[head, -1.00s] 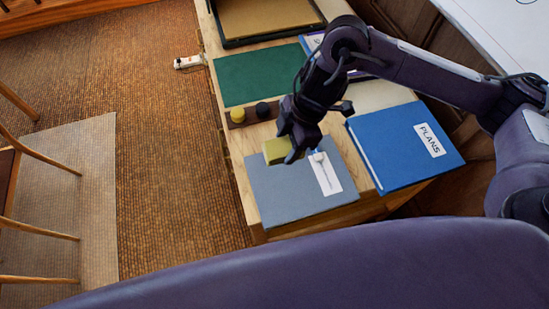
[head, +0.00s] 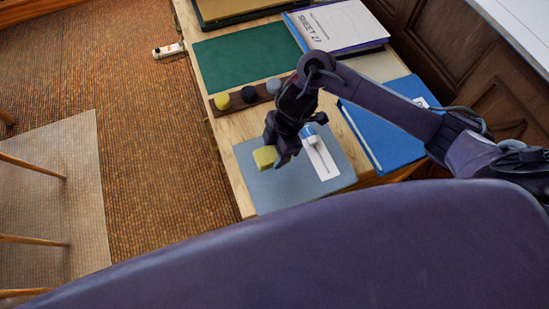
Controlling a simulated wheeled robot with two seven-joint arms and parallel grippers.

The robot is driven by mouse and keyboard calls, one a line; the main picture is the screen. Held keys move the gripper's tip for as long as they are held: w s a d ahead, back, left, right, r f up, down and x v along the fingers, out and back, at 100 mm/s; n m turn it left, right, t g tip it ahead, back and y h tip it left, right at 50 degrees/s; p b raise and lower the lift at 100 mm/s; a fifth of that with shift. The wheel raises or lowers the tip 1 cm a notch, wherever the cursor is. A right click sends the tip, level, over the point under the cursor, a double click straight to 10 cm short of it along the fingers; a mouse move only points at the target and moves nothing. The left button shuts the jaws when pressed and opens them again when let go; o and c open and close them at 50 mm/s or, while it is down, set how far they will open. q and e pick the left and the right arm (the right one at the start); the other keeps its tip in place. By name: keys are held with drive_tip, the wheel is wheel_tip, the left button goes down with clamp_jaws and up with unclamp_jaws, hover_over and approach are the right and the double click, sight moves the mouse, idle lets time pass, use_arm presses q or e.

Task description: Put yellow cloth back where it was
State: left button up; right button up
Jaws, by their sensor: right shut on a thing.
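The yellow cloth (head: 264,157) is a small folded block in the head view. My right gripper (head: 277,156) is shut on it and holds it over the left part of the grey-blue folder (head: 262,194) at the near end of the wooden table. I cannot tell whether the cloth touches the folder. A small white and blue item (head: 311,138) stands beside the gripper, at the top of the folder's white label (head: 322,160). My left gripper is not in view.
A dark holder with yellow, dark and grey round pieces (head: 249,96) lies beyond the folder. A green mat (head: 246,57) and a white-covered booklet (head: 343,24) lie farther back. A blue binder (head: 376,140) is at the right. A power strip (head: 168,50) is on the floor.

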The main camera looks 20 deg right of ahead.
sight(275, 158)
drive_tip(key=shift+s+f, duration=0.1)
drive_tip(key=shift+f, duration=0.3)
wheel_tip(275, 158, down, 4)
drive_tip(key=shift+r, duration=0.15)
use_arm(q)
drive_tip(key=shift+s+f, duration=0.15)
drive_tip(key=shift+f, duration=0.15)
use_arm(e)
drive_tip(key=o, duration=0.9)
drive_tip(key=shift+b, duration=0.3)
drive_tip(key=p+v, duration=0.2)
drive_tip(key=v, duration=1)
drive_tip(key=shift+r, duration=0.1)
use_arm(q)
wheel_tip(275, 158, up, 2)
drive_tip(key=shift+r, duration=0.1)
